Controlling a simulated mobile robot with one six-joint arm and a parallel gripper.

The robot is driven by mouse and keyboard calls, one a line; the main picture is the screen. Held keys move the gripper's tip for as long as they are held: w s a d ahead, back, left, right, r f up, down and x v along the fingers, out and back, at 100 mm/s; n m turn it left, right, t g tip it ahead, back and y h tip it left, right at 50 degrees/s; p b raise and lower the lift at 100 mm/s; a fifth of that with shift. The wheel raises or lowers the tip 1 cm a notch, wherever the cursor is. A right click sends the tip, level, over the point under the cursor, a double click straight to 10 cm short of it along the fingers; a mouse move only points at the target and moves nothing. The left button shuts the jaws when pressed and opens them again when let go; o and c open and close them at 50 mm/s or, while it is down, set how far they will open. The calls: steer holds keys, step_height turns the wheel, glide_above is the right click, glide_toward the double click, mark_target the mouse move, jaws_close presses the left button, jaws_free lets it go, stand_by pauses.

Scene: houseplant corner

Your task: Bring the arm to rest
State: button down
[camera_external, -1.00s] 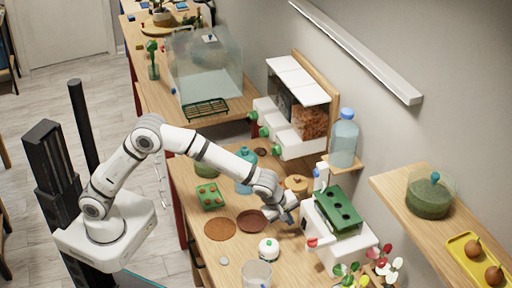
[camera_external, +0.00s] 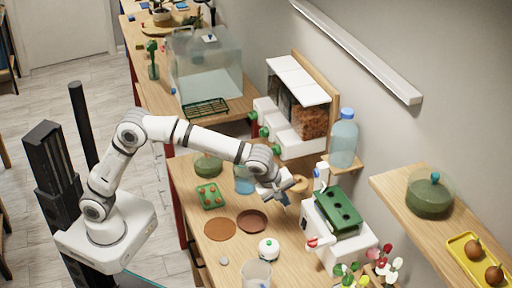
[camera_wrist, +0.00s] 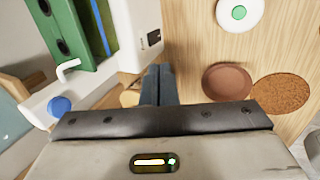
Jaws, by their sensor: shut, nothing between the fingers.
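My gripper (camera_external: 283,198) is at the end of my bent white arm, above the wooden counter (camera_external: 230,266), just left of the white machine with a green block on top (camera_external: 338,212). In the wrist view its dark fingers (camera_wrist: 157,72) are together with nothing between them. The gripper partly covers a tan round lid or pot (camera_external: 299,184) behind it. I cannot tell how far above the counter the fingertips are.
A brown saucer (camera_external: 252,221), a cork mat (camera_external: 220,229), a green tray (camera_external: 210,196) and a white round jar (camera_external: 268,249) lie on the counter. A blue-capped bottle (camera_external: 343,140) stands behind. Open floor (camera_external: 35,92) lies left.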

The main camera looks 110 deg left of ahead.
steer(key=s+d+r+m+h, duration=0.2)
steer(key=s+d+m, duration=1)
steer(key=s, duration=0.4)
steer(key=s+d+f+m, duration=0.3)
steer(key=s+m, duration=0.4)
steer(key=s, duration=0.3)
steer(key=s+d+f+m+h, duration=0.1)
steer(key=s+d+f+m, duration=0.2)
steer(key=s, duration=0.8)
steer(key=d+m, duration=0.2)
steer(key=m, duration=0.2)
steer(key=shift+s+d+f+m+g, duration=0.15)
steer(key=shift+f+m+g, duration=0.05)
steer(key=shift+m+g, duration=0.2)
